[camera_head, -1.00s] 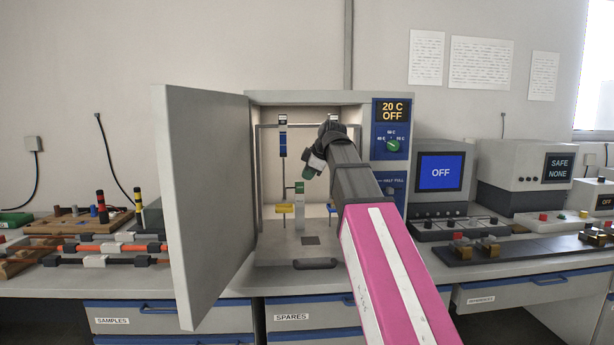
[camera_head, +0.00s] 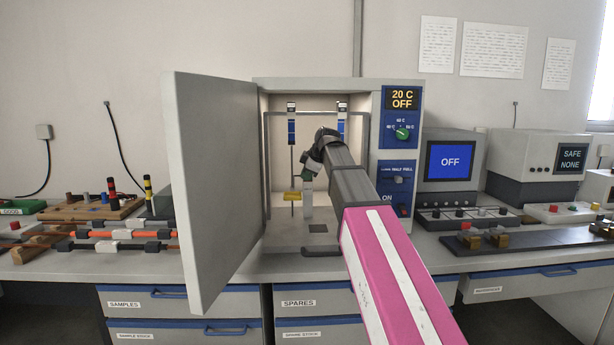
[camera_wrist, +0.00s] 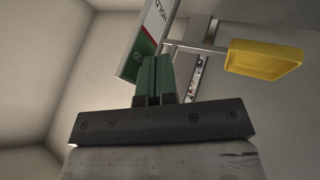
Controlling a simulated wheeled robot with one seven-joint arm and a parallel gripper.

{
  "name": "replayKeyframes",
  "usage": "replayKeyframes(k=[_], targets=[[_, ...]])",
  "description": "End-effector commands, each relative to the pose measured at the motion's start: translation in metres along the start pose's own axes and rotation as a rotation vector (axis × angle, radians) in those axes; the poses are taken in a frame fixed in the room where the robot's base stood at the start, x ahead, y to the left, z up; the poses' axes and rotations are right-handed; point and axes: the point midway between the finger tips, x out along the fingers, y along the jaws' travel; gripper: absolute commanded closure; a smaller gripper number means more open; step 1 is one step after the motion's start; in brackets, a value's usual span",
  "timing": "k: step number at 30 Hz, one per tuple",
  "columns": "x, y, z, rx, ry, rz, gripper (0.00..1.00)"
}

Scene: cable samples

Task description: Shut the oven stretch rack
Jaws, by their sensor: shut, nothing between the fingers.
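The oven (camera_head: 340,85) has its door (camera_head: 215,190) swung open to the left. Inside is the stretch rack, with a metal frame (camera_head: 267,165), blue-topped posts (camera_head: 291,125), a yellow pan (camera_head: 292,197) and a pale base plate; a dark handle (camera_head: 320,253) lies at its front edge. My gripper (camera_head: 307,174) is inside the opening, in front of the rack's middle. In the wrist view my green fingers (camera_wrist: 153,80) are shut and empty, close beside a green and white sign (camera_wrist: 148,45); contact cannot be told. The yellow pan (camera_wrist: 265,60) is to their right. My arm hides the rack's right part.
The oven's control panel (camera_head: 400,150) reads 20 C OFF. A grey instrument (camera_head: 449,160) stands close on its right. Cable samples (camera_head: 125,235) lie on the bench left of the door. Drawers (camera_head: 180,300) are below. The open door bounds the left side.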

Motion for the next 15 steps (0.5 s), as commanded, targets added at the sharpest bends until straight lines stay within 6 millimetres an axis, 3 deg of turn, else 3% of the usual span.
replayKeyframes(k=[10, 15], targets=[[0.001, 0.003, 0.0, 0.0, 0.0, 0.0, 1.0], [0.009, 0.018, -0.001, 0.0, 0.0, 0.0, 1.0]])
